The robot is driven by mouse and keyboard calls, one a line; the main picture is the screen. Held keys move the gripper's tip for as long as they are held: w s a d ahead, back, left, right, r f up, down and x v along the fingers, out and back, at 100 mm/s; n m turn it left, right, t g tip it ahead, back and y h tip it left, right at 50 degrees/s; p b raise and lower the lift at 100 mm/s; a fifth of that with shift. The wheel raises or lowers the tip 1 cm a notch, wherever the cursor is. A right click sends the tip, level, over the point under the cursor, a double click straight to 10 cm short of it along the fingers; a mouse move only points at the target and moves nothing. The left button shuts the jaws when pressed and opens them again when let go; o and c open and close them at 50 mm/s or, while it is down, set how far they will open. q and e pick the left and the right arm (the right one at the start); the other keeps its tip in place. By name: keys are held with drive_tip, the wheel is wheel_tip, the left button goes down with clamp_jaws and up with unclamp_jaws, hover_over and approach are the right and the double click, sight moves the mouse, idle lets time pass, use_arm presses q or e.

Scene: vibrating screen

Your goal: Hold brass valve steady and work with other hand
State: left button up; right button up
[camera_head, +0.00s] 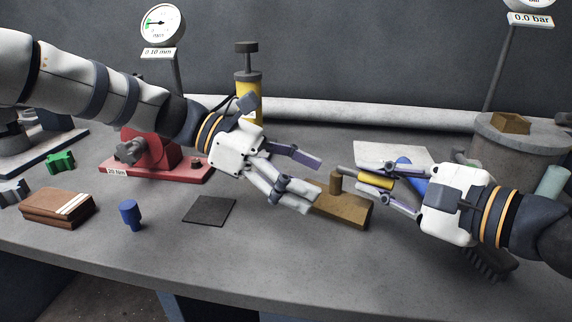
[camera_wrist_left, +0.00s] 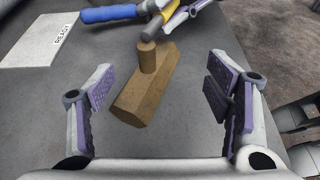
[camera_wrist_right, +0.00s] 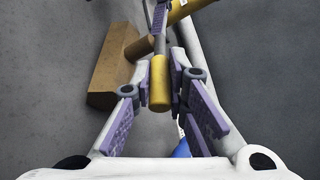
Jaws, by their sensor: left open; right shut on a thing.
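The brass valve (camera_head: 343,208), a brown-gold block with a round stem (camera_head: 336,183), lies on the grey bench between my grippers. My left gripper (camera_head: 312,183) is open at the valve's left side. In the left wrist view the valve (camera_wrist_left: 147,92) lies ahead, between and beyond the spread fingers, with no clear contact. My right gripper (camera_head: 362,182) is shut on a yellow-handled tool (camera_head: 376,180), just right of the stem. In the right wrist view the yellow handle (camera_wrist_right: 160,85) sits between the fingers. Whether the tool touches the stem I cannot tell.
A blue-handled item (camera_head: 409,174) lies behind the right gripper, near a white card (camera_head: 392,151). A dark flat pad (camera_head: 209,210), a blue knob (camera_head: 130,214) and a brown block (camera_head: 57,206) lie left. A red fixture (camera_head: 150,160) stands behind. The front bench is clear.

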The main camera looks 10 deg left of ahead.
sight(354, 199)
use_arm(q)
drive_tip(key=x, duration=0.8)
drive_tip(key=shift+d+f, duration=0.2)
drive_tip(key=shift+d, duration=0.15)
drive_tip(key=shift+c, duration=0.6)
clamp_jaws()
drive_tip(key=shift+a, duration=0.1)
use_arm(e)
drive_tip(key=o, duration=0.7)
use_arm(q)
drive_tip(key=shift+f, duration=0.1)
use_arm(e)
drive_tip(key=shift+f, duration=0.1)
